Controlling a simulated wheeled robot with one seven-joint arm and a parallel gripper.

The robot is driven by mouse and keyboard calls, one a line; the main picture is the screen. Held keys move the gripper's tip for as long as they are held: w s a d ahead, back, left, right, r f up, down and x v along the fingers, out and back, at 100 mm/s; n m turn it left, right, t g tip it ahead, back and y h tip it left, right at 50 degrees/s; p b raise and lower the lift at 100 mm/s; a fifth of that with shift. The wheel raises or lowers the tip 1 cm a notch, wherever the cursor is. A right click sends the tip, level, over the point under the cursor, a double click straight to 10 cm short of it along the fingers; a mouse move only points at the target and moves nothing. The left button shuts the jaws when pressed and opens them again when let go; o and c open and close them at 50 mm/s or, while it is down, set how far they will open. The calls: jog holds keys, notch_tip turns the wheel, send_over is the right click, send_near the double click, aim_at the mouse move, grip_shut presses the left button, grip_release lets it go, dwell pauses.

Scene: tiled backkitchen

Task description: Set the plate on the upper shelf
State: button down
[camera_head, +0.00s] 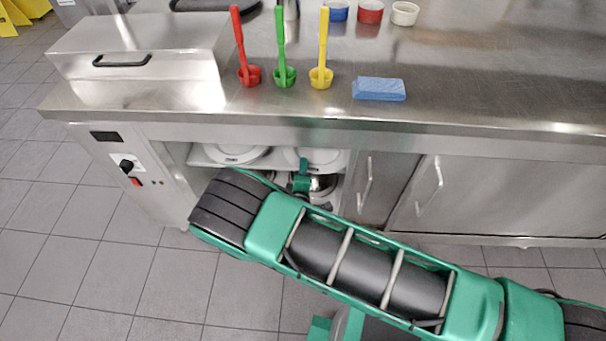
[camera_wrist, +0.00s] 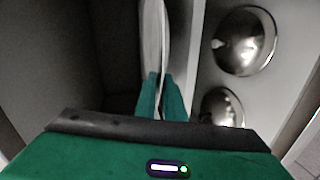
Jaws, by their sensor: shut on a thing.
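My gripper (camera_wrist: 160,92) has its green fingers shut on the rim of a white plate (camera_wrist: 153,40), which shows nearly edge-on in the wrist view. In the head view my gripper (camera_head: 302,172) reaches into the open bay under the counter. A white plate (camera_head: 320,157) shows just above and right of it, and seems to be the held one. Another white plate (camera_head: 232,153) is at the left on the upper shelf (camera_head: 203,157). The counter edge hides the backs of both plates. I cannot tell whether the held plate touches the shelf.
Shiny metal pots or lids (camera_wrist: 243,42) are below the shelf, also visible in the head view (camera_head: 322,186). A closed cabinet door (camera_head: 375,185) borders the bay on the right, a control panel (camera_head: 128,168) on the left. The counter (camera_head: 480,85) holds ladles and a blue sponge (camera_head: 379,89).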

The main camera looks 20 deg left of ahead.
jog(key=shift+f, duration=1.95)
jog(key=c, duration=1.8)
grip_release()
jog(key=shift+c, duration=0.2)
jog(key=shift+s, duration=0.15)
